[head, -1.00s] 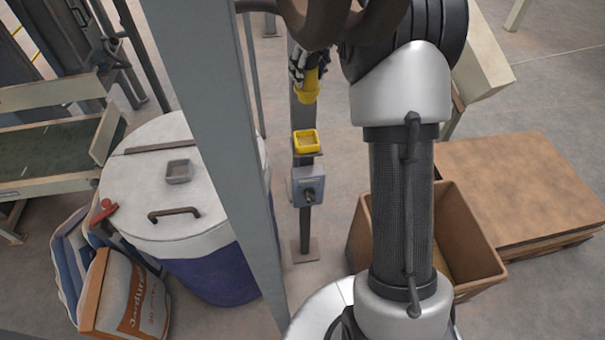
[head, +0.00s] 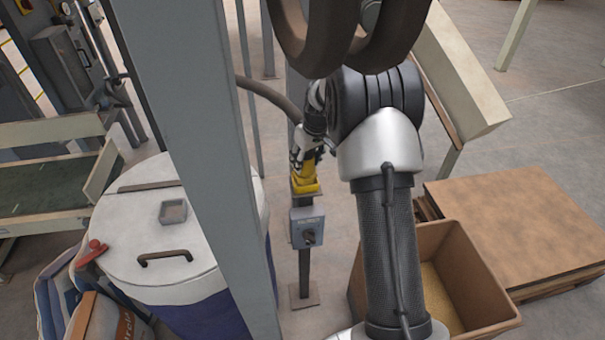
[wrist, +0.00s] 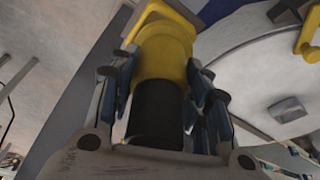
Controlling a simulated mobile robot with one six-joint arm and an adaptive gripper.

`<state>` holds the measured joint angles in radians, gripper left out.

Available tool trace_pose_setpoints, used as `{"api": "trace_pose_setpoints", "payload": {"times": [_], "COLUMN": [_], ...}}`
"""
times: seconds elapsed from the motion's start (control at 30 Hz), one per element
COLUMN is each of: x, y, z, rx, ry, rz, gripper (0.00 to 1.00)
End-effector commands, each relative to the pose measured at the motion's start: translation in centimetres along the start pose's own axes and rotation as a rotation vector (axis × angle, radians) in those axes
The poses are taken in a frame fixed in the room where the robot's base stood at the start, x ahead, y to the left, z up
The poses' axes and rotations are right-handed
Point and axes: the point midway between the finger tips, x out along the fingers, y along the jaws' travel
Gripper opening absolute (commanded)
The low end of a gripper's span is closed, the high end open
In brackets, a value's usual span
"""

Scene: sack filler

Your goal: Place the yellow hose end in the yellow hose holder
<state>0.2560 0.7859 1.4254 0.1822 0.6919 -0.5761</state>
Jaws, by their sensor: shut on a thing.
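My gripper (head: 309,150) is shut on the yellow hose end (head: 308,168), which points down. In the wrist view the fingers (wrist: 160,85) stand on both sides of the yellow hose end (wrist: 165,55) and its black part. The yellow hose holder (head: 305,187) is a square open cup on a post, directly below the hose end. The lower tip of the hose end meets or overlaps the cup's opening; how deep it sits is hidden. In the wrist view the holder's rim (wrist: 157,12) shows just beyond the tip.
A blue-grey switch box (head: 307,227) sits on the same post below the holder. A grey column (head: 205,150) and a white-lidded drum (head: 150,235) stand to the left. A brown bin (head: 485,290) stands right. A thick dark hose (head: 270,92) runs behind my gripper.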

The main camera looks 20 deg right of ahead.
Motion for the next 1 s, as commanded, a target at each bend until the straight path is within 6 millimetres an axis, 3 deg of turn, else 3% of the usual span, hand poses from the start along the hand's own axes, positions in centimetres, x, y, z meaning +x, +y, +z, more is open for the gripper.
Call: {"api": "trace_pose_setpoints", "payload": {"times": [0.1, 0.3, 0.33, 0.6, 1.0], "x": [1.6, 1.9, 2.0, 1.9, 0.9], "y": [-0.1, -0.1, -0.1, -0.1, 0.0], "z": [0.6, 0.9, 1.0, 0.9, 0.5], "rx": [0.001, 0.000, 0.000, 0.001, 0.001], "ry": [-0.004, -0.011, -0.014, -0.012, -0.002], "rz": [-0.002, -0.004, -0.005, -0.005, -0.001], "gripper": [0.00, 0.00, 0.46, 0.64, 0.64]}}
